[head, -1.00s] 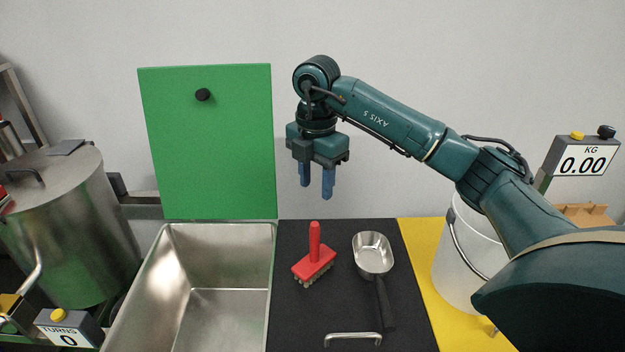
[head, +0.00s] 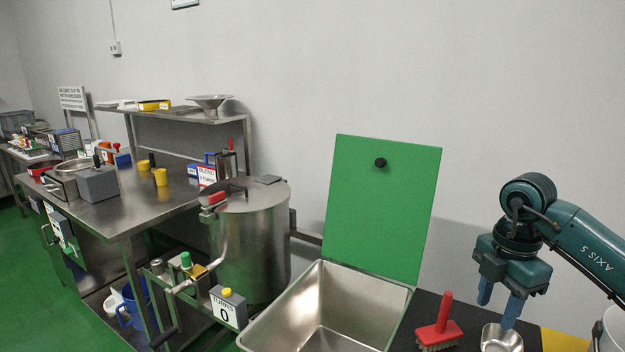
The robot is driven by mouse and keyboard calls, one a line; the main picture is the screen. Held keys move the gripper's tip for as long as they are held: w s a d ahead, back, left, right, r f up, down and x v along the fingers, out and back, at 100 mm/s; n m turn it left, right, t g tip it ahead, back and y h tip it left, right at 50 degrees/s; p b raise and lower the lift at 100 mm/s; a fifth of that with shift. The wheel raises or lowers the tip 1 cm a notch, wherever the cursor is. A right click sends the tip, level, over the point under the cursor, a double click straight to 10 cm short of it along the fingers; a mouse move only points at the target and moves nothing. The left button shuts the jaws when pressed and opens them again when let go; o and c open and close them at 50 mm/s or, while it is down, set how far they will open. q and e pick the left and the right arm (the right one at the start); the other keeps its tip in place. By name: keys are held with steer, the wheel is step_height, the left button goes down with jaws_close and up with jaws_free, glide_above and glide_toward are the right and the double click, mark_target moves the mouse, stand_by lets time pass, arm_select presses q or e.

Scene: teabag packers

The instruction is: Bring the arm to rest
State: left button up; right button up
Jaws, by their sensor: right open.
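My right gripper (head: 499,302) points down above the black mat (head: 405,337) at the lower right. Its blue fingers stand apart with nothing between them. It appears above and behind the metal scoop (head: 502,339), whose handle is cut off by the frame. A red brush (head: 440,325) lies on the mat to the left of the gripper. My left gripper is not in the picture.
An open steel bin (head: 345,300) with a raised green lid (head: 382,210) is left of the mat. A steel drum (head: 255,245) with a crank and a counter reading 0 (head: 225,312) stands further left. A steel workbench (head: 125,205) fills the left. Green floor (head: 40,290) is clear at lower left.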

steer(key=s+a+f+n+g+y, duration=0.1)
steer(key=s+a+f+n+y, duration=0.2)
steer(key=a, duration=0.6)
steer(key=s+a+f+n+g+y, duration=0.1)
steer(key=a+f+n+y, duration=0.3)
steer(key=a, duration=0.5)
steer(key=s+a+r+m+t+y, duration=0.2)
steer(key=a+t+y, duration=0.1)
steer(key=a+y, duration=0.25)
steer(key=s+a+r+m+t+y, duration=0.2)
steer(key=a+t+y, duration=0.1)
steer(key=a+y, duration=0.3)
steer(key=d+f+m+t+h, duration=1)
steer(key=f+m+t+h, duration=0.15)
steer(key=m, duration=0.65)
arm_select(q)
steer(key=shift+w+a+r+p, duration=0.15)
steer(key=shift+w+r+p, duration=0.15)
steer(key=shift+p, duration=0.1)
arm_select(e)
steer(key=s+d+f+m+g+h, duration=0.2)
steer(key=s+f+g, duration=0.3)
steer(key=s+f, duration=0.6)
steer(key=shift+s+d+f+m+h, duration=0.15)
steer(key=shift+d+f+m+h, duration=0.15)
steer(key=shift+d+f+h, duration=0.4)
steer(key=shift+o, duration=0.7)
steer(key=shift+a, duration=0.1)
